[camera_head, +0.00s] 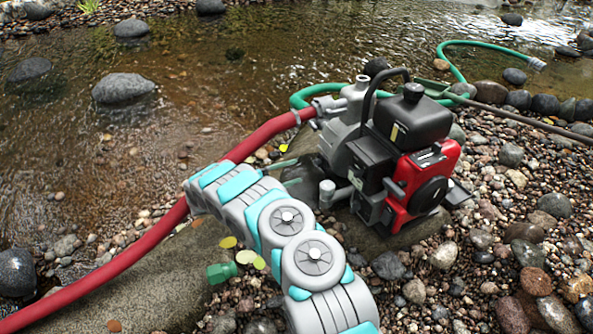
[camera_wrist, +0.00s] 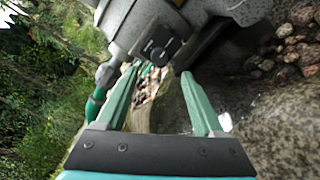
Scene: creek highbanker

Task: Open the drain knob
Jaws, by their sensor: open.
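In the wrist view, a small dark knob (camera_wrist: 160,43) sits on the grey pump casing (camera_wrist: 122,22), above and beyond my fingertips. It looks like the drain knob; its setting is too small to tell. My gripper (camera_wrist: 160,72) is open and empty, its two green fingers spread on either side below the knob and apart from it. In the head view, the pump (camera_head: 352,140) stands on a flat rock, and my gripper (camera_head: 288,170) reaches toward its lower left side, partly hidden by my arm. The knob cannot be made out there.
The red and black engine (camera_head: 415,160) stands right of the pump. A red hose (camera_head: 255,140) runs from the pump to the lower left. A green hose (camera_head: 300,97) curves behind it. A green fitting (camera_head: 221,272) lies near my arm. Pebbles and creek water surround them.

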